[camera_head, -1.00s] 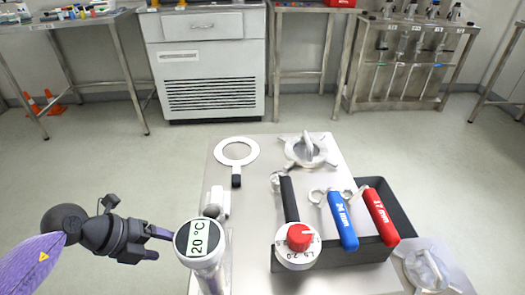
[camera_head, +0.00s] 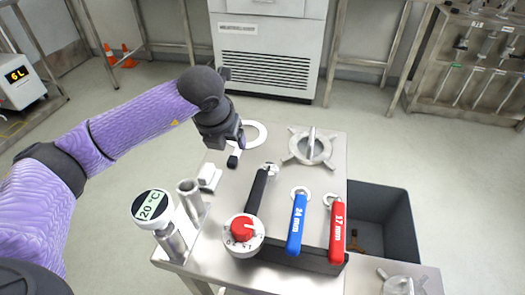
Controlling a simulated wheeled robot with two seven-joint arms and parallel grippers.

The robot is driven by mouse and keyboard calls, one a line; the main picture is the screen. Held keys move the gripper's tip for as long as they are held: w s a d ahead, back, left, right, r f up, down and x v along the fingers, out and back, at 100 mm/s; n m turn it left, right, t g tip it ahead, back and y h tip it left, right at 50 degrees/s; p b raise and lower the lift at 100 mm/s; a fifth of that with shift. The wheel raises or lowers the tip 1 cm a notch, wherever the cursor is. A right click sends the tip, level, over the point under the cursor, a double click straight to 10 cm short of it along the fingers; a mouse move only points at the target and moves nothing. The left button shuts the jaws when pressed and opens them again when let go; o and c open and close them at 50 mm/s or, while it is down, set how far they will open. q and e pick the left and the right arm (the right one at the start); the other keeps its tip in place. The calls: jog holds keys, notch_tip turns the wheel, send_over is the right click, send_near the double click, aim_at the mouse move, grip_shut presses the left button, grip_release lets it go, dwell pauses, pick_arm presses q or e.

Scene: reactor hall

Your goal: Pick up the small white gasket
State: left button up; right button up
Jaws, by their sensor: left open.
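A flat white ring with a short black tab, which looks like the gasket (camera_head: 262,131), lies at the far left of the steel table top. My left gripper (camera_head: 238,143) is over its left side, pointing down, and hides part of the ring. The black tab (camera_head: 233,161) shows just below the fingers. The left gripper is open with nothing seen in it. I cannot tell whether its fingers touch the ring or hover above it. My right gripper is out of view.
A valve wheel (camera_head: 311,147) stands right of the ring. A dark bin (camera_head: 398,207) is at the right.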

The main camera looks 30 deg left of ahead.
aim_at(233, 158)
pick_arm(q)
jog(key=b+x, duration=0.1)
jog(key=x, duration=0.2)
jog(key=b+x, duration=0.2)
jog(key=x, duration=0.1)
jog(key=a+b+x, duration=0.1)
jog(key=b+x, duration=0.1)
jog(key=x, duration=0.2)
jog(key=shift+r, duration=0.1)
jog(key=shift+s, duration=0.1)
grip_shut()
